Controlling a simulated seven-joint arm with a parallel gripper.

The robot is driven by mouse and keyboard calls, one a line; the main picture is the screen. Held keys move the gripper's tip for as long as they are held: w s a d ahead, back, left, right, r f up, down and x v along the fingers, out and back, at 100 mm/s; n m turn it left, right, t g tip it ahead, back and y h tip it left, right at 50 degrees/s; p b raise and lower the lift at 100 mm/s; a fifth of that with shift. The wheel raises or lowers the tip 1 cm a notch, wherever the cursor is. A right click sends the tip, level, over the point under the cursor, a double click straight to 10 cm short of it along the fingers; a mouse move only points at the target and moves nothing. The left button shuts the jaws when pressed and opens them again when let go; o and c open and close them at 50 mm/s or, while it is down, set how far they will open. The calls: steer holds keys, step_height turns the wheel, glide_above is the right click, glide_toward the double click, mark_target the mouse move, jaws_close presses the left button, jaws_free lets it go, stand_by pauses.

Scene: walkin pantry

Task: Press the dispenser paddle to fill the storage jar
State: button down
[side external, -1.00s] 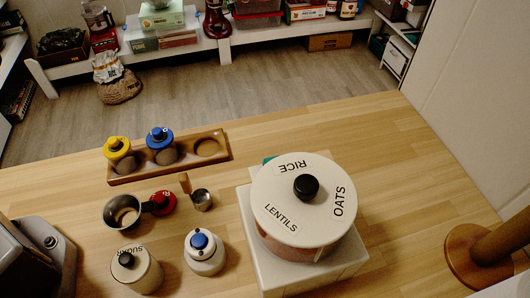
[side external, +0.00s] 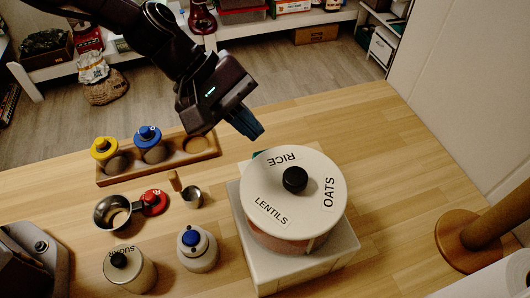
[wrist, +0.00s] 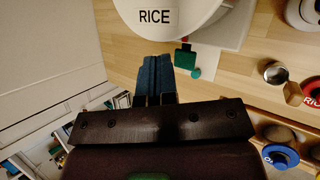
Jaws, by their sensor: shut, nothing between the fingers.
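The dispenser (side external: 293,190) is a round drum with a white lid marked RICE, OATS and LENTILS and a black knob, on a white square base (side external: 335,245). A green part, possibly the paddle (wrist: 185,58), shows below the RICE side in the wrist view; only a sliver shows in the side view (side external: 257,154). My gripper (side external: 252,130) has blue fingers, shut and empty, above the counter just behind the dispenser's RICE side. A white jar with a blue knob (side external: 197,248) and a SUGAR jar (side external: 130,270) stand left of the dispenser. I cannot tell which is the storage jar.
A wooden rack (side external: 205,150) holds yellow-topped (side external: 104,149) and blue-topped (side external: 150,143) jars, with one empty hole.

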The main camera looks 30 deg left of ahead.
steer(key=w+n, duration=0.1)
steer(key=w+r+n+t, duration=0.1)
steer(key=w+d+n, duration=0.1)
steer(key=shift+w+r+t+h, duration=0.1)
steer(key=shift+r+t+h, duration=0.2)
steer(key=shift+f, duration=0.15)
steer(key=shift+f, duration=4.3)
steer(key=shift+f, duration=0.4)
